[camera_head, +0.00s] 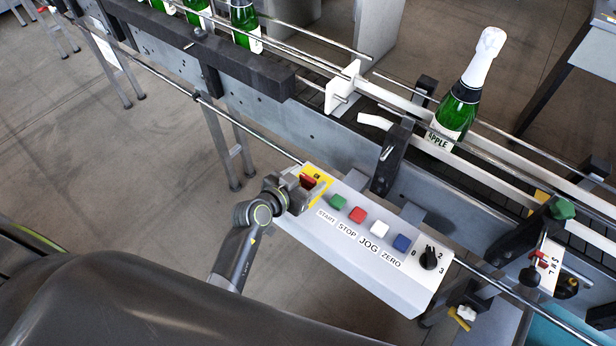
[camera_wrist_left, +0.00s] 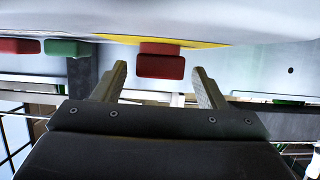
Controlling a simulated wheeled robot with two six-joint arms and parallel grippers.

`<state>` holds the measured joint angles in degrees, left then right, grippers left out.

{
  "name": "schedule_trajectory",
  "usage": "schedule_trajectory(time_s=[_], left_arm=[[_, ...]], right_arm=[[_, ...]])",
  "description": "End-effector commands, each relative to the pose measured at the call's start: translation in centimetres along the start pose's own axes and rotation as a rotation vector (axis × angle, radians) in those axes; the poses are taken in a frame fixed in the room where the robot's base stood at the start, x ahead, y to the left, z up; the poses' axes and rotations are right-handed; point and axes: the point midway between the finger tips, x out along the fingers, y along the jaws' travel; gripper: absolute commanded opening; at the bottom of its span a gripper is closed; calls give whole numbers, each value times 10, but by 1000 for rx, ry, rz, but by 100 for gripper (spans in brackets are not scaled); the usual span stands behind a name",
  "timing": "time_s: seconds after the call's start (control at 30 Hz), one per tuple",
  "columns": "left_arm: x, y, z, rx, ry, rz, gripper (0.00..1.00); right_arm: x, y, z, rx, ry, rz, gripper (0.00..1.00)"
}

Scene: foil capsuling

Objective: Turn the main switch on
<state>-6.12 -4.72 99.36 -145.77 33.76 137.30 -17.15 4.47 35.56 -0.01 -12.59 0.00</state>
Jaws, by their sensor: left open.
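The main switch is a red handle (camera_head: 309,181) on a yellow plate (camera_head: 322,178) at the left end of the white control box (camera_head: 405,285). My left gripper (camera_head: 298,188) is at this end of the box, right at the switch, and partly hides it. In the left wrist view the red handle (camera_wrist_left: 160,65) lies between the two open fingers of the left gripper (camera_wrist_left: 159,70), with a gap on each side. The fingers do not close on it. Which position the handle is set to I cannot tell. My right gripper is in neither view.
Green (camera_head: 337,202), red (camera_head: 357,215), white (camera_head: 380,229) and blue (camera_head: 402,243) buttons and a black rotary knob (camera_head: 430,258) sit along the box. Behind it runs a conveyor with a rail and a foil-topped green bottle (camera_head: 459,108). Floor is free at left.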

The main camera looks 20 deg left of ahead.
Motion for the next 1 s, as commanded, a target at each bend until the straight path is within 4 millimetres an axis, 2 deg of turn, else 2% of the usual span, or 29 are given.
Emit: schedule_trajectory(time_s=[0.13,0.47,0.8,1.0], left_arm=[[10,0,0,0,0,1,65],[12,0,0,0,0,0,65],[12,0,0,0,0,0,21],[12,0,-1,4,-1,7,21]], right_arm=[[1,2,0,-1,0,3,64],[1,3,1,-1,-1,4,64],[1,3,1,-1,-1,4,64],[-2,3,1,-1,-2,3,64]])
